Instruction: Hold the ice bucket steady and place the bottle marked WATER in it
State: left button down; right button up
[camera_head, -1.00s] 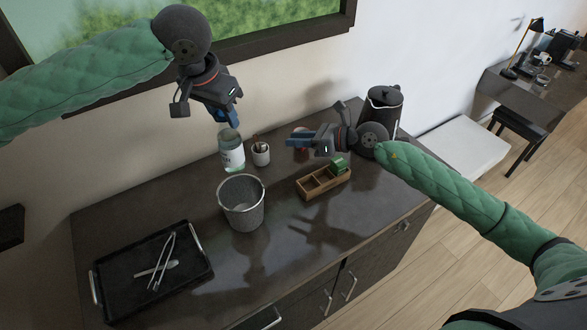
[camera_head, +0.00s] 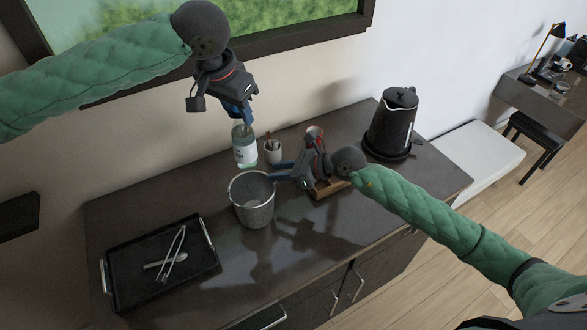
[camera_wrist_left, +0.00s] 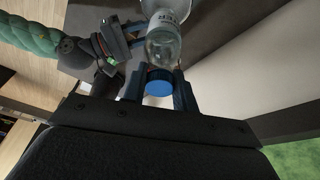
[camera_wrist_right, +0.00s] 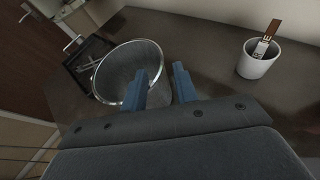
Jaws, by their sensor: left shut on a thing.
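The clear bottle (camera_head: 245,154) with a white label and blue cap (camera_wrist_left: 159,88) is upright behind the ice bucket; its label shows only partly in the left wrist view. My left gripper (camera_head: 243,122) is shut on the bottle's top from above. I cannot tell whether its base touches the counter. The grey metal ice bucket (camera_head: 252,205) stands upright and looks empty inside. My right gripper (camera_head: 279,171) is open at the bucket's right rim. In the right wrist view its fingers (camera_wrist_right: 160,86) lie on either side of the rim, one over the inside.
A wooden box (camera_head: 330,190) is partly hidden behind my right arm. A black kettle (camera_head: 392,125) stands at the back right. A black tray (camera_head: 125,285) with tongs lies left. The counter front is clear.

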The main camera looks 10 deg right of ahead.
jog(key=shift+x, duration=2.2)
jog(key=shift+c, duration=0.2)
grip_shut()
